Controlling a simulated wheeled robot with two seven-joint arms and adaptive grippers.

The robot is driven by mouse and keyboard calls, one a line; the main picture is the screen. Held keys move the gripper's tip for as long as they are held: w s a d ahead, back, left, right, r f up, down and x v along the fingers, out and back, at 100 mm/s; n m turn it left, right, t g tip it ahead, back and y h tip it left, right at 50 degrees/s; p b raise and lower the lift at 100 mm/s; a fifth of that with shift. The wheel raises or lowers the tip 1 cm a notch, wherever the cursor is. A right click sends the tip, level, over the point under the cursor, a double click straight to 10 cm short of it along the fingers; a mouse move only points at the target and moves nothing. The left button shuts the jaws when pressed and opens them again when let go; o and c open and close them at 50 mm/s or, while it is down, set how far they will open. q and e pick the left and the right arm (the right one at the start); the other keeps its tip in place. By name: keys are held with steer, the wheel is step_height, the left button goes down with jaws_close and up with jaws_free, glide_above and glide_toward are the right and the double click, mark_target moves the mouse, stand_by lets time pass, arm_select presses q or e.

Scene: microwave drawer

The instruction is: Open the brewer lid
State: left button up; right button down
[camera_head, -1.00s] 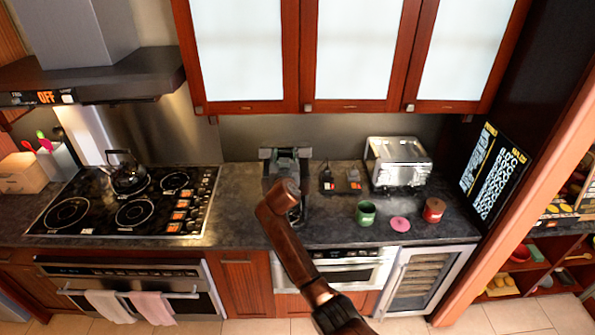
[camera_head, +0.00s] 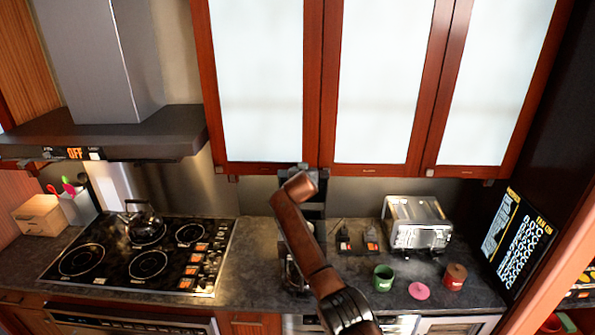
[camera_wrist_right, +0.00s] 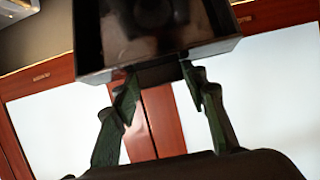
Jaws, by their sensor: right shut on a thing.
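The dark brewer (camera_head: 317,210) stands against the back wall of the counter, mostly hidden behind my copper-coloured right arm. My right gripper (camera_wrist_right: 160,76) is shut on a dark box-like part, which looks like the brewer lid (camera_wrist_right: 92,76). In the right wrist view its two greenish fingers reach up to the lower edge of this part, one on each side of a small tab. The part is raised in front of the upper cabinets. In the head view the gripper is largely hidden by the arm. My left gripper is not in view.
Upper cabinets (camera_head: 382,85) hang just above the brewer. A steel toaster (camera_head: 417,223) stands to the right. A green mug (camera_head: 383,278), a pink disc (camera_head: 419,291) and a reddish-brown mug (camera_head: 455,277) are near the front. The stove (camera_head: 140,255) is on the left.

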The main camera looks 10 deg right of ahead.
steer(key=shift+w+r+g+p, duration=0.3)
steer(key=shift+w+r+p, duration=0.3)
steer(key=shift+w+r, duration=0.05)
steer(key=c, duration=1.6)
jaws_free()
steer(key=o, duration=0.3)
steer(key=shift+s, duration=0.15)
steer(key=shift+o, duration=0.7)
steer(key=shift+f, duration=0.15)
steer(key=shift+d, duration=0.1)
